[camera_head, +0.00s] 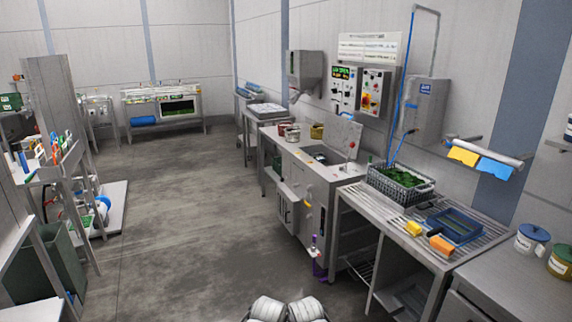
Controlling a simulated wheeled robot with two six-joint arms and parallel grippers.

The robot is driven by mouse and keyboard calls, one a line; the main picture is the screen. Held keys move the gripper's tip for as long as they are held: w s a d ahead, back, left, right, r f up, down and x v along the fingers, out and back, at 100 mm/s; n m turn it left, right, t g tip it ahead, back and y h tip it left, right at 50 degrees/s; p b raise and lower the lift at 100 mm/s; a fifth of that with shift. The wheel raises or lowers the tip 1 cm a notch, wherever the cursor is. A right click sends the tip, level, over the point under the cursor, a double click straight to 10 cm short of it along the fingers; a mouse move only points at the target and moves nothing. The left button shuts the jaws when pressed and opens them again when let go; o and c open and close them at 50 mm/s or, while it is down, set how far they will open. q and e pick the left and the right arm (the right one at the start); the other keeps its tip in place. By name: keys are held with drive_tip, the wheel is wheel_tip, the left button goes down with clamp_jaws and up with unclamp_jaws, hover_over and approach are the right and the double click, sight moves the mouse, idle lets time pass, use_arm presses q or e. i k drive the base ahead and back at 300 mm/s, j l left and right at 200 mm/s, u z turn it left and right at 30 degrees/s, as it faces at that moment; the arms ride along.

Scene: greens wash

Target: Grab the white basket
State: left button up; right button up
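A pale grey-white mesh basket (394,191) stands on the slatted metal drain table at the right, with dark green leaves (398,177) in it. It is upright, beside the sink unit and behind a blue tray. No other white basket is clear to me. Neither gripper shows in the head view. Only two white rounded parts of my own body show at the bottom middle edge, well apart from the basket.
The blue tray (437,233), a yellow object (413,228) and an orange one (441,245) lie on the slatted table (398,239). Lidded pots (531,240) stand at far right. A purple-and-dark upright item (316,258) is by the sink unit. The middle floor (190,220) is clear.

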sight(291, 134)
drive_tip(key=i+l+u, duration=0.1)
drive_tip(key=i, duration=1.9)
drive_tip(key=i+z, duration=0.15)
drive_tip(key=i, duration=0.9)
drive_tip(key=i+j+z, duration=0.1)
drive_tip(key=i, duration=0.95)
drive_tip(key=j, duration=0.05)
